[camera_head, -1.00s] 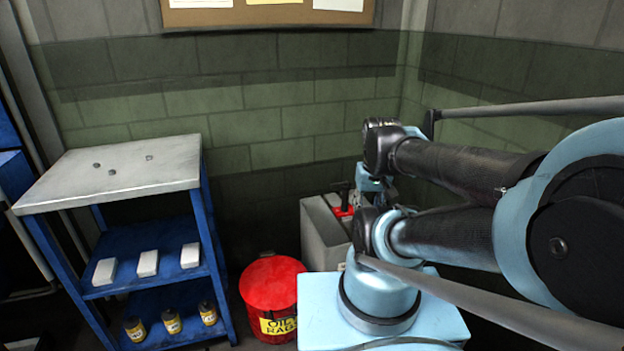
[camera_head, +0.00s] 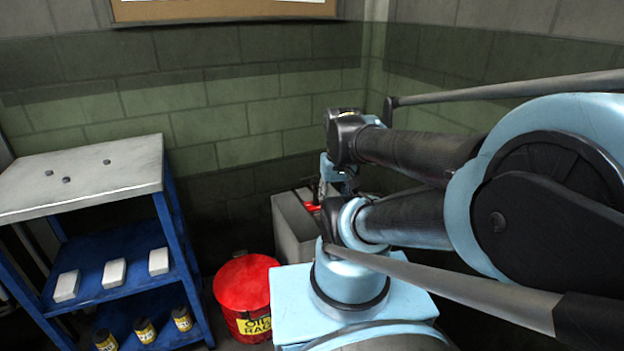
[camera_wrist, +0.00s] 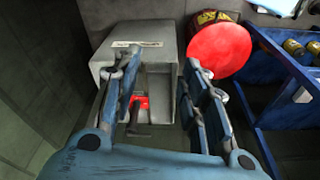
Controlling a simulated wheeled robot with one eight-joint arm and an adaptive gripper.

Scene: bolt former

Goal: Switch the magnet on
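A grey box (camera_head: 297,228) stands on the floor by the wall, with a red part (camera_head: 311,207) on it partly hidden behind my arm. In the wrist view the grey box (camera_wrist: 112,62) has a label on top and an open recess, with the red part (camera_wrist: 139,101) and a dark lever-like piece (camera_wrist: 133,120) near the left finger. I cannot tell whether a finger touches the lever. In the head view my gripper (camera_head: 332,180) is largely hidden by my arm.
A red oily-rags bin (camera_head: 246,290) stands just left of the box. A blue shelf cart with a grey top (camera_head: 120,170) holds small dark pieces, white blocks and yellow cans at the left. Brick walls (camera_head: 220,120) close off the back and right.

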